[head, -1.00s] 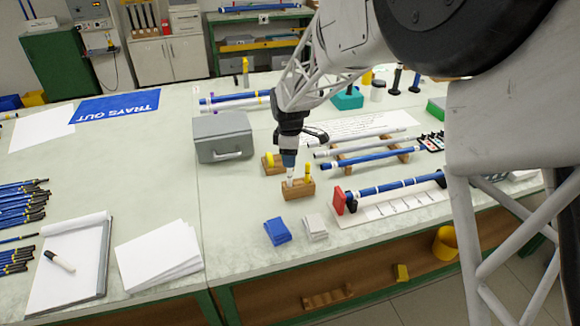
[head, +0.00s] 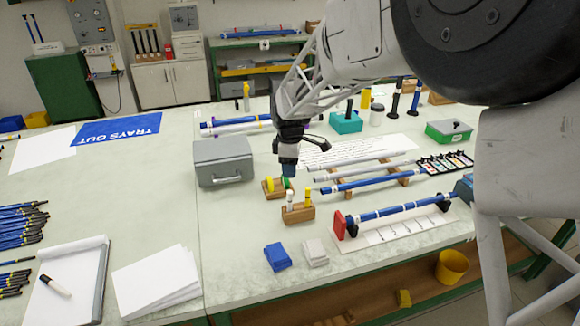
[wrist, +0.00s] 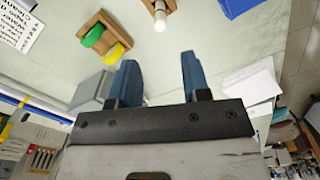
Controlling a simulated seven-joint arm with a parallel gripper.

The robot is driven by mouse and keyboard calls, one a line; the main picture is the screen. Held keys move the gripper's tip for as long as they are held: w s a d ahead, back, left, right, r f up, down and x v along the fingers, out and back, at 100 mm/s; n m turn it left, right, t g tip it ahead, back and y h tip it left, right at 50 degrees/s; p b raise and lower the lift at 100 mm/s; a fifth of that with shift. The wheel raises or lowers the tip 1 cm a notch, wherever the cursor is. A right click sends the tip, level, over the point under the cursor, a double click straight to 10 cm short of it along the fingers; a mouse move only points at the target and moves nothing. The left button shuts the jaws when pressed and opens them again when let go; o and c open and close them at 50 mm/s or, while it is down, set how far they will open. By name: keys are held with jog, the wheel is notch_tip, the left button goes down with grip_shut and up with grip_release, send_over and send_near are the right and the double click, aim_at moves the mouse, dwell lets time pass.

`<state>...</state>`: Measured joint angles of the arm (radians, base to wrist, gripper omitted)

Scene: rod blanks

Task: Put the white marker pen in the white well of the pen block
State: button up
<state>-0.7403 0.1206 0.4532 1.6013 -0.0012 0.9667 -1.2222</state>
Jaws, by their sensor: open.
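A white marker pen (head: 289,197) stands upright in the left well of the wooden pen block (head: 299,215). A yellow pen (head: 306,197) stands in the right well. In the wrist view the white pen (wrist: 160,16) shows end-on in the block (wrist: 148,4). The well colours cannot be made out. My gripper (head: 288,172) is open and empty, above and a little behind the block, apart from the pen. Its blue fingers (wrist: 156,82) are spread in the wrist view, with only bench between them.
A second wooden block (head: 274,191), holding yellow and green pieces, stands just behind, close to my gripper. A grey box (head: 222,162) is to the left. Blue and white pads lie in front. A rod rack (head: 370,183) is to the right. The bench's left middle is clear.

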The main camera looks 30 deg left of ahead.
dwell(0.4)
jog(key=s+d+r+m, duration=0.2)
jog(key=d+r+m, duration=0.15)
jog(key=d, duration=0.75)
jog(key=s+d+r+m+t, duration=0.1)
jog(key=s+d+r+m, duration=0.3)
jog(key=d, duration=0.7)
jog(key=d+r+m, duration=0.3)
jog(key=d+r, duration=0.2)
jog(key=d, duration=0.5)
jog(key=s+d+f+m+t, duration=0.1)
jog(key=s+d+m, duration=1.1)
jog(key=s+d, duration=1)
jog(key=shift+s+d+t, duration=0.3)
jog(key=shift+s+d, duration=0.1)
jog(key=shift+s, duration=0.65)
